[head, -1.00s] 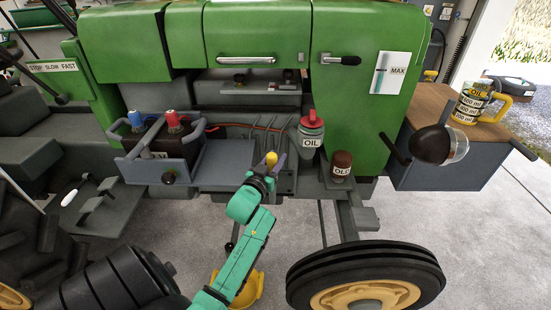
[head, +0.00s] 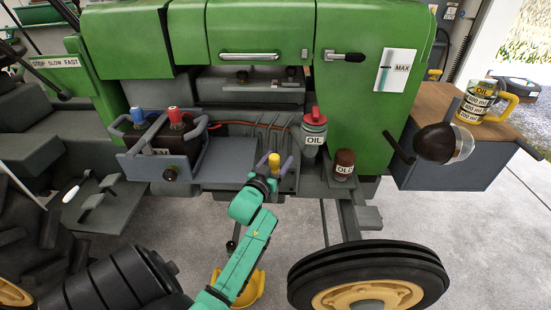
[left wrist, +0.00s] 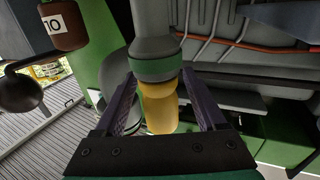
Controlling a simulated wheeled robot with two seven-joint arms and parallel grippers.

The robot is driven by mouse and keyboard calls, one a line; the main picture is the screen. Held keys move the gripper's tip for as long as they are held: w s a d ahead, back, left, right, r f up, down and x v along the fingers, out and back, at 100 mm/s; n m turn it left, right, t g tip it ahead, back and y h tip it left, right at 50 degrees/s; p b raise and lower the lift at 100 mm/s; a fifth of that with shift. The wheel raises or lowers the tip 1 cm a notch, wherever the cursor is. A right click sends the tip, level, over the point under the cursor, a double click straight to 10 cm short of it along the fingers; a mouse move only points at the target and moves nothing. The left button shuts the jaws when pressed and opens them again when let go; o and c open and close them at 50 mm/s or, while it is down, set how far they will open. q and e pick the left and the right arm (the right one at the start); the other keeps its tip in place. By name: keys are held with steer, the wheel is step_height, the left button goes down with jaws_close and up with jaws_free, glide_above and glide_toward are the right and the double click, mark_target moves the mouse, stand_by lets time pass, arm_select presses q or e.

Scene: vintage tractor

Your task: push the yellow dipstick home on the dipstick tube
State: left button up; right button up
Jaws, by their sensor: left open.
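In the left wrist view the yellow dipstick (left wrist: 160,110) meets a green ring at the end of the grey dipstick tube (left wrist: 155,47); I see no clear gap there. My left gripper (head: 273,168) is open, its purple fingers on either side of the yellow handle. In the left wrist view the left gripper (left wrist: 160,105) shows space beside the handle, so it does not grip it. The tube is mostly hidden in the head view. My right gripper is not in view.
A battery tray (head: 150,167) is to the left. A yellow measuring jug (head: 478,101) stands on a side bench. The front wheel (head: 370,280) is below right.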

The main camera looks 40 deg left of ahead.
arm_select(q)
steer(key=v, duration=1.4)
steer(key=shift+s, duration=0.25)
steer(key=shift+d, duration=0.1)
steer(key=s+d+f+m+g+h+p, duration=0.1)
steer(key=s+d+f+g, duration=0.15)
steer(key=f, duration=0.85)
steer(key=s+d+f+m+g+h, duration=0.1)
steer(key=d+f+g+h, duration=0.2)
steer(key=f, duration=0.7)
steer(key=s+d+f+g+p, duration=0.1)
steer(key=s+d+f+g, duration=0.3)
steer(key=f, duration=0.7)
steer(key=s+f+m+g, duration=0.1)
steer(key=s+f+g, duration=0.2)
steer(key=s+f, duration=0.4)
steer(key=s+f+m+g+p, duration=0.1)
steer(key=s+f+g, duration=0.3)
steer(key=s, duration=1)
step_height(320, 180, down, 3)
steer(key=shift+d+f+m+h, duration=0.2)
steer(key=shift+m+h, duration=0.1)
steer(key=shift+m, duration=0.4)
